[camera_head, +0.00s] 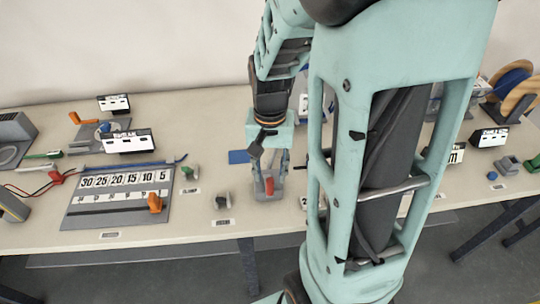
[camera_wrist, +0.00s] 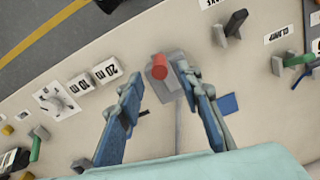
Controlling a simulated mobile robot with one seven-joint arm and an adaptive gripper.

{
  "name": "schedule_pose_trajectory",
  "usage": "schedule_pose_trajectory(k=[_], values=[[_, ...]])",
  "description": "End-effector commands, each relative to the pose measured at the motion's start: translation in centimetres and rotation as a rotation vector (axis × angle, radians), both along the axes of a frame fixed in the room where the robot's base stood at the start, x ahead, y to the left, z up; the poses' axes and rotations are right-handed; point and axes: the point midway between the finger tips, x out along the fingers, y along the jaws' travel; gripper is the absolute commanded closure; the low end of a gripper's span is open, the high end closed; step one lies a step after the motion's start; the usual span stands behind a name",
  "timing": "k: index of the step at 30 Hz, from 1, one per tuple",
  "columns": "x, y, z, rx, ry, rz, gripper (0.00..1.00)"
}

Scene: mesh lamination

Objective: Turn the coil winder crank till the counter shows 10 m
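My gripper (camera_wrist: 160,82) is open, with its two blue-padded fingers apart. A red round-ended knob or lever (camera_wrist: 159,68) on a grey block (camera_wrist: 172,82) lies between and just past the fingertips; I cannot tell whether they touch it. In the head view, my gripper (camera_head: 270,170) points down at the same red piece (camera_head: 269,186) near the table's front edge. I cannot tell whether this is the winder crank. A wooden reel with blue coil (camera_head: 515,88) stands at the far right. No counter reading is legible.
White cards marked 20 m (camera_wrist: 106,70) and 10 m (camera_wrist: 81,83) lie left in the wrist view. Green (camera_head: 189,173) and black (camera_head: 222,202) clamp-like pieces stand nearby. My arm hides much of the right table.

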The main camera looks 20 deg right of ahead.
Motion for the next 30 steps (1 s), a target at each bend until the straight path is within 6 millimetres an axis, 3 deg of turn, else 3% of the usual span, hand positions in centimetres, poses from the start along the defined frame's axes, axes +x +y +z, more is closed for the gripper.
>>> schedule_pose_trajectory(k=[3, 10, 30], values=[[0.2, 0.0, 2.7, 0.000, -0.007, 0.001, 0.67], [0.1, 0.0, 5.7, 0.000, -0.003, 0.000, 0.67], [0.0, 0.0, 6.3, 0.000, 0.000, 0.000, 0.67]])
